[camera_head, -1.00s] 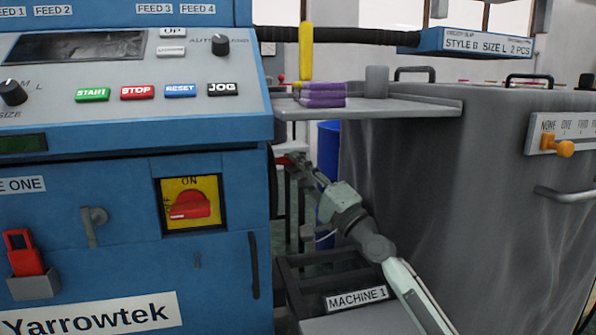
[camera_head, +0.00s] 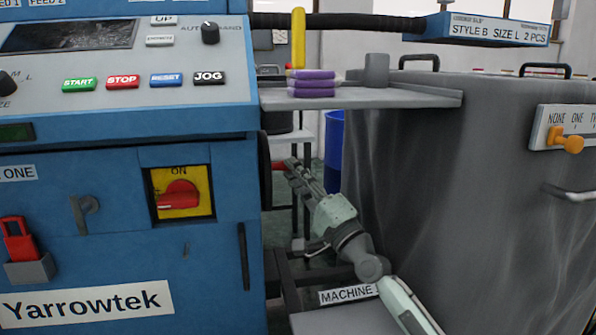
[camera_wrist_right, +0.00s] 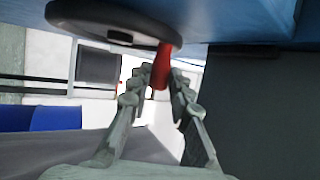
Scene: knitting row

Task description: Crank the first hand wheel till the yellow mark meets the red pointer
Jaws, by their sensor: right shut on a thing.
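The hand wheel (camera_wrist_right: 115,22) is a dark disc on the blue machine's side in the right wrist view. In the head view the wheel (camera_head: 264,170) shows nearly edge-on at the machine's right side. Its red handle (camera_wrist_right: 161,66) sticks out from the rim, and it also shows in the head view (camera_head: 278,165). My right gripper (camera_wrist_right: 162,82) is shut on the red handle, with a finger on each side; it also shows in the head view (camera_head: 288,164). I cannot make out the yellow mark or the red pointer. My left gripper is out of view.
The blue Yarrowtek machine (camera_head: 110,225) stands left of my right arm, with a grey cabinet (camera_head: 450,190) on the right. A grey shelf (camera_head: 400,96) above bears purple pieces (camera_head: 313,83) and a yellow upright thing (camera_head: 298,38). A blue bin (camera_head: 334,150) stands behind.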

